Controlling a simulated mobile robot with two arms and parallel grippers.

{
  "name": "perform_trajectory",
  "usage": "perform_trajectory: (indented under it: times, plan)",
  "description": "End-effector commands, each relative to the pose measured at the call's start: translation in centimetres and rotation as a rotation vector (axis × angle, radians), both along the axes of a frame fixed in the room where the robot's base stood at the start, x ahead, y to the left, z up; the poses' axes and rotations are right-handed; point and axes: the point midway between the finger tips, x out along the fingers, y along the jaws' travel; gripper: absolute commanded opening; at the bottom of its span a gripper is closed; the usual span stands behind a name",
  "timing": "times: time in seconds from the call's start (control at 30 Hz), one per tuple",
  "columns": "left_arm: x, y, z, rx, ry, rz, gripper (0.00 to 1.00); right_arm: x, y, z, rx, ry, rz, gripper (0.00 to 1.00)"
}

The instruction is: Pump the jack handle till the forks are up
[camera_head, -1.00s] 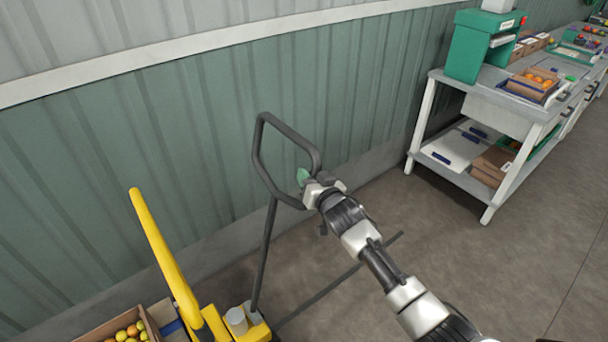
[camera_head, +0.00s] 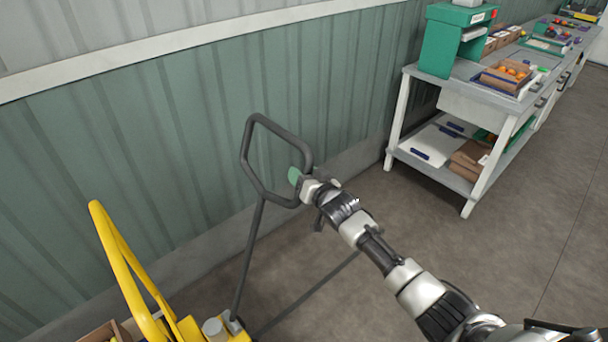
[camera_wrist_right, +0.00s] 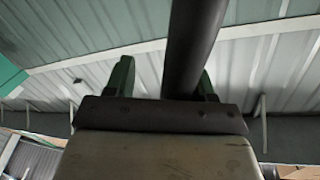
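The jack handle (camera_head: 247,255) is a dark grey bar with a closed loop on top, rising tilted from the yellow jack (camera_head: 187,330) at bottom left in the head view. My right gripper (camera_head: 296,178) is at the right side of the loop. In the right wrist view, its two green fingers (camera_wrist_right: 165,82) stand apart, with a dark bar of the handle (camera_wrist_right: 192,50) running up between or just in front of them. The bar lies close to the right finger, and a gap shows to the left finger. The forks cannot be seen. My left gripper is out of view.
A green corrugated wall (camera_head: 150,150) runs close behind the handle. A grey workbench (camera_head: 455,95) with boxes and a lower shelf stands at the right. A brown box (camera_head: 125,332) shows beside the jack. The floor right of my right arm is clear.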

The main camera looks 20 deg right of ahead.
Motion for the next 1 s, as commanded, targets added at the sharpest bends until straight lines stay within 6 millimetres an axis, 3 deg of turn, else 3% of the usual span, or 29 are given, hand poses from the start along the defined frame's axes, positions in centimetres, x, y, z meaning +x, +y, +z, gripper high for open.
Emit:
perform_trajectory:
  times: [0.37,0.8,1.0]
  plan:
    - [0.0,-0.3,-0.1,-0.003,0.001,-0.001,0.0,-0.6,-0.3,0.1,0.002,-0.003,-0.002,0.53]
    - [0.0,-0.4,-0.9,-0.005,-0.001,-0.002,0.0,-7.6,-1.6,0.5,0.0,-0.001,0.0,0.53]
    - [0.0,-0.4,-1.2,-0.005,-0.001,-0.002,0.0,-9.9,-2.1,0.7,-0.001,-0.001,-0.001,0.53]
